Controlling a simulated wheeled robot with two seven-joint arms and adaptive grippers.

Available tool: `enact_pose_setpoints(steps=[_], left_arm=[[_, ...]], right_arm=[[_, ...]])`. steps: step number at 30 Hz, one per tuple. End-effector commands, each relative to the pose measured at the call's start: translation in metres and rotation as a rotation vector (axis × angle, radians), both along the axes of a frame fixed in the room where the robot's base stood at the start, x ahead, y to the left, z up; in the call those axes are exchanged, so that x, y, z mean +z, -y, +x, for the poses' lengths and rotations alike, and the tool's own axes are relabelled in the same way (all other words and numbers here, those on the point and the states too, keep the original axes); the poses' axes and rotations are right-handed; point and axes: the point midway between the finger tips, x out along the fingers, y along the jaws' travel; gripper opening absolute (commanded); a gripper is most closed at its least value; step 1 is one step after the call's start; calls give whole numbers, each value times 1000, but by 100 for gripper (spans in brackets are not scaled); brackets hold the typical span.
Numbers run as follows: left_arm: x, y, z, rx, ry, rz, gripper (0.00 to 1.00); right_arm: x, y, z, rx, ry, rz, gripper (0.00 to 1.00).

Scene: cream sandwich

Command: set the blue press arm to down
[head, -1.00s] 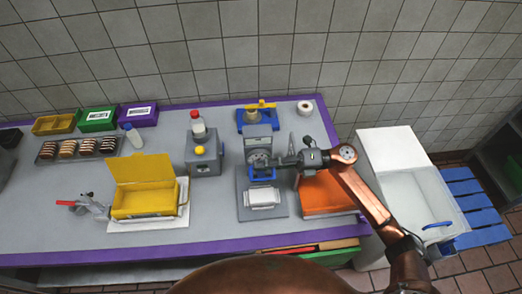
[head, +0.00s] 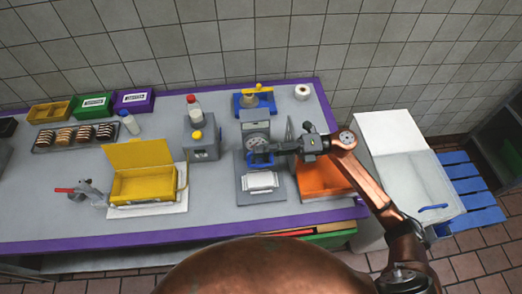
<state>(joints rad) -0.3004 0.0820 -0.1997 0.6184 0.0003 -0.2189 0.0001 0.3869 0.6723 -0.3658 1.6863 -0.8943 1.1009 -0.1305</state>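The press (head: 256,129) is a grey upright machine on a grey base, right of the table's middle in the head view. Its blue press arm (head: 261,161) shows as a small blue bar at the front of the press, low over the base. My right gripper (head: 276,149) reaches in from the right, with its fingers at the blue arm, partly overlapping the press. At this size I cannot tell whether the fingers touch or close on the arm. A white block (head: 261,181) sits on the base in front. My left gripper is not in view.
An orange tray (head: 322,178) lies under my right arm. A grey machine with a yellow knob (head: 197,135) and a yellow open box (head: 143,184) stand to the left. A blue and yellow device (head: 255,99) stands behind the press.

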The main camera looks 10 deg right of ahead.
Motion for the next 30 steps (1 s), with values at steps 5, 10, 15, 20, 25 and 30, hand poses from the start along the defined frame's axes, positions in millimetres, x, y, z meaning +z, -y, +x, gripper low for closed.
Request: enact_pose_setpoints(steps=[5, 10, 15, 20, 25, 30], left_arm=[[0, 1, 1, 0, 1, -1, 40], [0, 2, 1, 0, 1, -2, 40], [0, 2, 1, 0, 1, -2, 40], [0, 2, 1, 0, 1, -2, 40], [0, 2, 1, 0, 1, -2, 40], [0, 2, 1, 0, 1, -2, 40]], right_arm=[[-2, 30, 1, -4, -3, -4, 27], [-2, 67, 1, -4, -3, -4, 27], [-2, 96, 1, -4, -2, -3, 27], [-1, 111, 1, -3, -1, -1, 27], [-1, 115, 0, -1, -1, -1, 27], [-1, 115, 0, -1, -1, -1, 27]])
